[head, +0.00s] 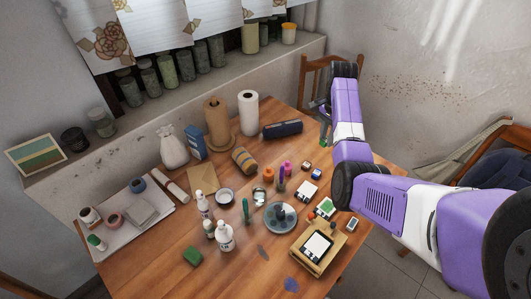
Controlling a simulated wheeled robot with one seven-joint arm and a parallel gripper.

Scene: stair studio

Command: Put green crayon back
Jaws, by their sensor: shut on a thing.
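My gripper (321,112) is at the upper right of the table, in front of the chair and beside the purple arm. Its fingers are small and partly hidden by the arm. A thin green thing, seemingly the green crayon (324,136), shows just below the fingers, held above the table's far right edge. Another slim green item (245,209) stands near the middle of the table. A purple stick (281,181) stands near a pink item (287,167) and an orange item (268,175). I cannot tell which thing is the crayon's holder.
The wooden table (160,262) is crowded. White bottles (225,237), a round grey dish (272,223), a wooden stand (303,257) and a dark blue case (282,129) stand on it. Jars (165,69) line the sill. A wooden chair (313,68) is behind the table.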

